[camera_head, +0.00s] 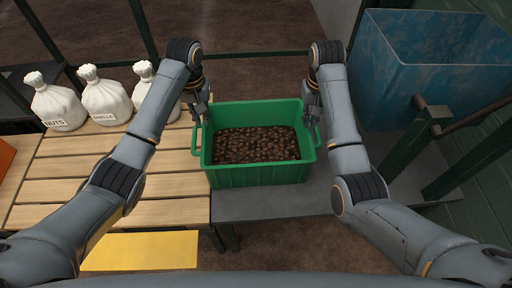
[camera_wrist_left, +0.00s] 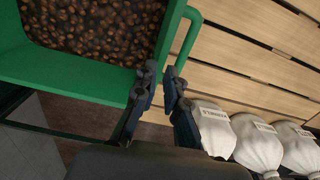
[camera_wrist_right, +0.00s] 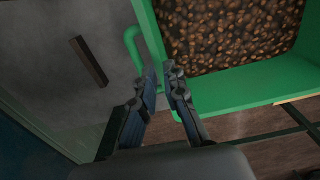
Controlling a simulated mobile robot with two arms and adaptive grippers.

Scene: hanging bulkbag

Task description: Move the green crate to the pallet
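The green crate (camera_head: 258,176) is full of brown nut-like pieces and sits level at the centre of the head view, its left end overlapping the slatted wooden pallet surface (camera_head: 80,172). Whether it rests or hangs slightly raised, I cannot tell. My left gripper (camera_head: 205,108) is at its far left corner; in the left wrist view its fingers (camera_wrist_left: 162,70) close in on the end wall beside the handle (camera_wrist_left: 190,38). My right gripper (camera_head: 310,103) is at the far right corner; its fingers (camera_wrist_right: 161,70) close on the wall beside the other handle (camera_wrist_right: 130,42). The exact contact is partly hidden.
Several white sacks (camera_head: 105,98) stand along the back of the slats. A grey surface (camera_head: 270,202) lies under and right of the crate. A blue container (camera_head: 430,65) and green posts (camera_head: 415,145) are at the right. The front slats are clear.

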